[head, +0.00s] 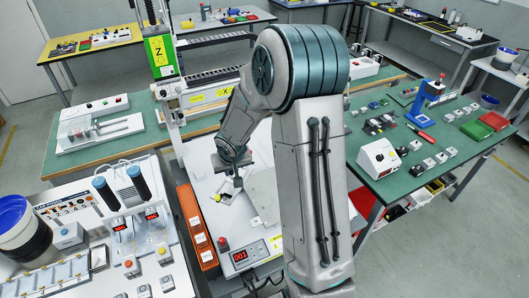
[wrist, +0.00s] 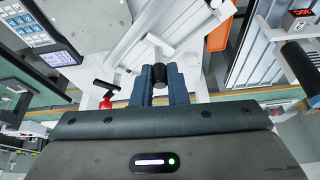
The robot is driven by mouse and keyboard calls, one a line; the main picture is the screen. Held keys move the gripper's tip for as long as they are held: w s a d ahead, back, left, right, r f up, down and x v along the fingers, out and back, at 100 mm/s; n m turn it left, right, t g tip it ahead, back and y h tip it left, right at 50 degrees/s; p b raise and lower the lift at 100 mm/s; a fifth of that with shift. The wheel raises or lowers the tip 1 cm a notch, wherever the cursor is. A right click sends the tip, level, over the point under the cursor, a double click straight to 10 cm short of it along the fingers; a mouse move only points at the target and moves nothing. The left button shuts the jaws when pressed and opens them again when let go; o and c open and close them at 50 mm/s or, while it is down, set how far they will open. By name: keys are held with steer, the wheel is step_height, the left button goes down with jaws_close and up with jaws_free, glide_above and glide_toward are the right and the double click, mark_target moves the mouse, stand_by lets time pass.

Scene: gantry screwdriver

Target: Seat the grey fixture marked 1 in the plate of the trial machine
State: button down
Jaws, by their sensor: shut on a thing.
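My gripper (head: 233,160) is over the white machine bed (head: 208,183) in the head view, low above it. In the wrist view my gripper's blue-grey fingers (wrist: 159,84) are shut on a dark round knob (wrist: 158,72). A light grey piece (wrist: 160,48) shows just beyond the knob; I cannot tell whether they are joined, and no number 1 is readable. A grey plate (head: 264,195) lies on the bed to the right of the gripper, partly hidden by my arm. I cannot tell whether the held thing touches a plate.
An orange tray (head: 198,235) with white labels lines the bed's left edge. A control box (head: 245,254) with a red display stands at its front. A green Z column (head: 160,57) rises behind. A pendant (wrist: 43,35) and a red part with a black lever (wrist: 106,97) flank the wrist view.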

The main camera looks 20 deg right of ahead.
steer(key=w+d+f+m+h+b, duration=0.1)
steer(key=w+d+f+m+b, duration=0.25)
steer(key=d, duration=0.25)
steer(key=w+d+f+m+g+h+b, duration=0.1)
steer(key=w+d+f+m+b, duration=0.1)
steer(key=d+b, duration=0.3)
steer(key=w+d+f+m+h+b, duration=0.1)
steer(key=w+d+f+m+b, duration=0.2)
steer(key=d+b, duration=0.25)
steer(key=shift+n, duration=0.25)
steer(key=shift+w+d+f+b, duration=0.15)
steer(key=shift+f+b, duration=0.8)
steer(key=shift+f, duration=0.85)
steer(key=shift+s+d+f+b, duration=0.1)
steer(key=shift+f+b, duration=0.8)
steer(key=shift+f, duration=0.85)
steer(key=shift+r+b, duration=0.1)
steer(key=shift+b, duration=0.6)
steer(key=shift+f+b, duration=0.85)
steer(key=shift+f, duration=0.15)
steer(key=c, duration=1.4)
jaws_free()
steer(key=shift+c, duration=0.2)
steer(key=shift+o, duration=0.5)
